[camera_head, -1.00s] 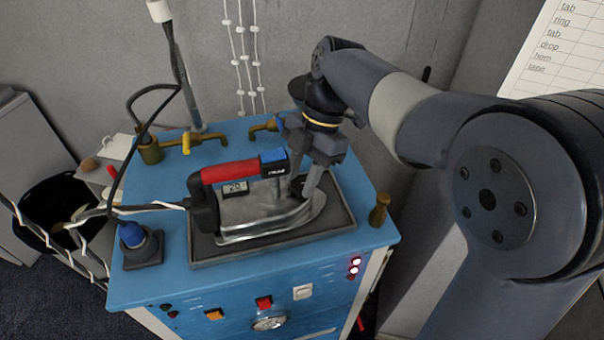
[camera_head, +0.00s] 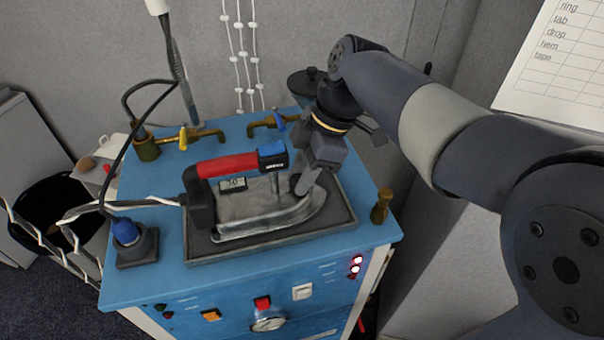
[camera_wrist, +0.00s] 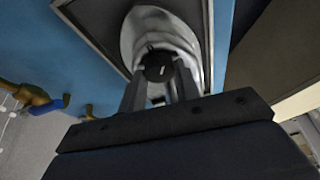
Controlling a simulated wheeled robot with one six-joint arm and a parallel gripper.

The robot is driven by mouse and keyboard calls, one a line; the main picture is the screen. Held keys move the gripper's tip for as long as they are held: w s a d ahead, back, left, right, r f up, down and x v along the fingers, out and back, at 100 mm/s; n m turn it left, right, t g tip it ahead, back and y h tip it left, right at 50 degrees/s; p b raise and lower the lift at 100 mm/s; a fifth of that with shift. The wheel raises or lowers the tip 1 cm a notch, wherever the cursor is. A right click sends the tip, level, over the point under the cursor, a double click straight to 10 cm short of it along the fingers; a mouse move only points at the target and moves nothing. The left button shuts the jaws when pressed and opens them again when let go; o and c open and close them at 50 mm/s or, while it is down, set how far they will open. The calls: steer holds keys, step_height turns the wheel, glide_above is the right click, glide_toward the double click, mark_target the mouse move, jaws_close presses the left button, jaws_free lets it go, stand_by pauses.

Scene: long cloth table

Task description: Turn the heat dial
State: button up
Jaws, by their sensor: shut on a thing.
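The iron (camera_head: 265,208) has a red handle and a silver body and rests in a dark tray (camera_head: 345,216) on top of the blue station. Its small display (camera_head: 232,184) shows digits too small to read surely. The black heat dial (camera_wrist: 158,66) with a pale mark sits on the iron's body in the wrist view. My gripper (camera_wrist: 159,88) is shut on the dial, one finger on each side. In the head view my gripper (camera_head: 303,186) reaches down at the right end of the iron and hides the dial.
The blue station (camera_head: 150,215) carries brass taps (camera_head: 205,136) at the back and a brass post (camera_head: 381,206) at the right. A blue-topped plug (camera_head: 126,232) stands at the left. A cable runs left from the iron. A dark bin (camera_head: 50,215) stands left of the station.

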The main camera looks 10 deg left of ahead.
steer(key=m+t, duration=0.1)
steer(key=m, duration=0.1)
steer(key=m+b, duration=0.1)
steer(key=m, duration=0.1)
steer(key=shift+s+m+t, duration=0.15)
steer(key=shift+m+t, duration=0.15)
steer(key=shift+t, duration=0.1)
steer(key=shift+s+m+t+b, duration=0.1)
steer(key=shift+m+t+b, duration=0.45)
steer(key=shift+m, duration=1.65)
steer(key=shift+t, duration=0.35)
steer(key=o, duration=1)
steer(key=shift+r, duration=0.1)
steer(key=v, duration=1)
steer(key=shift+d+r, duration=0.15)
steer(key=shift+r, duration=0.2)
steer(key=shift+f, duration=0.1)
